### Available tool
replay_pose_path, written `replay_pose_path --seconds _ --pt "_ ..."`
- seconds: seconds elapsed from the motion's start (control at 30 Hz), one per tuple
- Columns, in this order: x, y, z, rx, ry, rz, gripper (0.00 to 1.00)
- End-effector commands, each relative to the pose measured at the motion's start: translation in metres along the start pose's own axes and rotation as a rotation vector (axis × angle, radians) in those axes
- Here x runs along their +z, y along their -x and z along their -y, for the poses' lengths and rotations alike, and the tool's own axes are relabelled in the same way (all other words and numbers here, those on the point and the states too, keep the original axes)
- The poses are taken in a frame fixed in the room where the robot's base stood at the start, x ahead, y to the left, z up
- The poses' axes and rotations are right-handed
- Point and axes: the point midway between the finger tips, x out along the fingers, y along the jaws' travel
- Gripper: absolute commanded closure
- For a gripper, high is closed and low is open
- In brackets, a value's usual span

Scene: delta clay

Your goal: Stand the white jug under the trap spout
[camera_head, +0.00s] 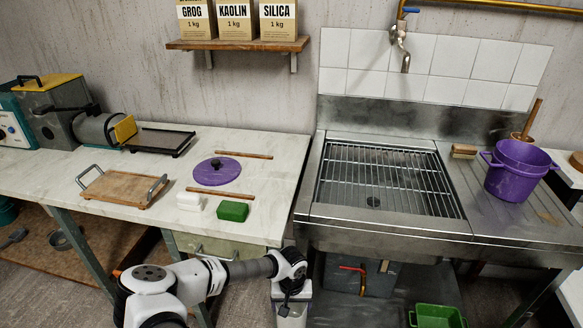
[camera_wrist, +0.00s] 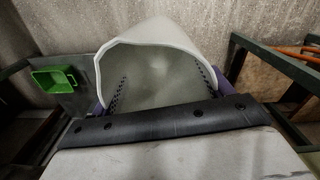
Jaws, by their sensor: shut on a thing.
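The white jug (camera_wrist: 152,72) fills the middle of the wrist view, its wide open mouth facing the camera. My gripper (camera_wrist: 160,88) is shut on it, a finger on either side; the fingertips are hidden. In the head view my gripper (camera_head: 290,284) hangs low in front of the bench and sink, and a pale part of the jug (camera_head: 291,315) shows below it, cut by the frame edge. Under the sink is a grey trap box (camera_head: 368,278) with a red-handled pipe (camera_head: 352,268) and a small brownish spout (camera_head: 384,266). The jug is left of and apart from these.
A green tub (camera_head: 437,317) stands low under the sink, right of the trap; it also shows in the wrist view (camera_wrist: 54,79). The sink front (camera_head: 385,232) overhangs the trap. Bench legs (camera_head: 92,255) stand at left. A purple bucket (camera_head: 514,170) is on the drainboard.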

Motion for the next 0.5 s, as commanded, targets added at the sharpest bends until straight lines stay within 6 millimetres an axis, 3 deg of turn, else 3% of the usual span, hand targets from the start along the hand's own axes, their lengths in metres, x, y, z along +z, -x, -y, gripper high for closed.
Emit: replay_pose_path --seconds 0.3,0.5 --pt "0.001 -0.001 0.0 -0.003 -0.003 -0.001 0.46" --pt "0.03 -0.037 0.001 0.001 0.004 0.004 0.46"
